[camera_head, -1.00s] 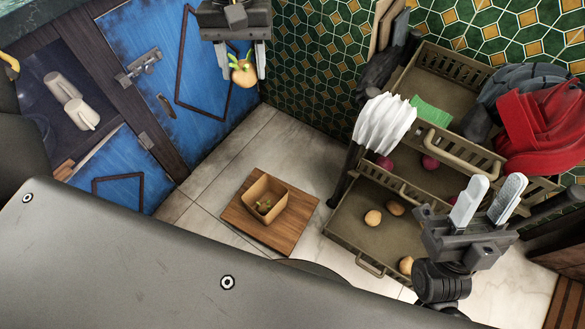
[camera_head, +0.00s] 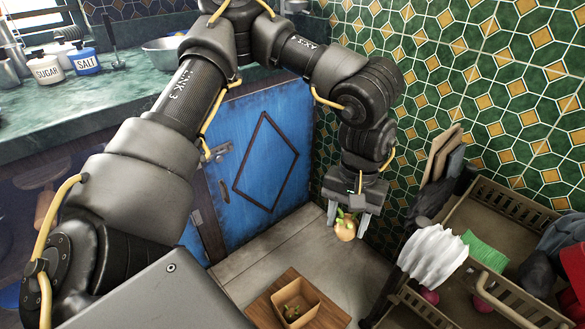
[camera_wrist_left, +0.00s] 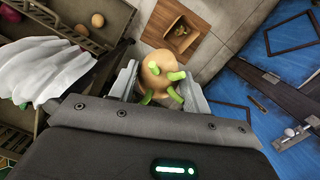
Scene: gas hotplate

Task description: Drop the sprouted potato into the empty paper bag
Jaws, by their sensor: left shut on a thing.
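The sprouted potato (camera_head: 345,230) is tan with green sprouts. My left gripper (camera_head: 348,215) is shut on it, with one finger on each side, and holds it in the air. In the left wrist view the potato (camera_wrist_left: 158,72) sits between the fingers, sprouts toward the camera. My right gripper is out of view.
At the right stands a tiered drawer rack (camera_head: 515,205) with a white cloth-like item (camera_head: 432,252), a green item (camera_head: 484,250) and several vegetables. A blue cabinet door (camera_head: 265,165) and a tiled wall (camera_head: 470,90) stand behind. Floor around the board is clear.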

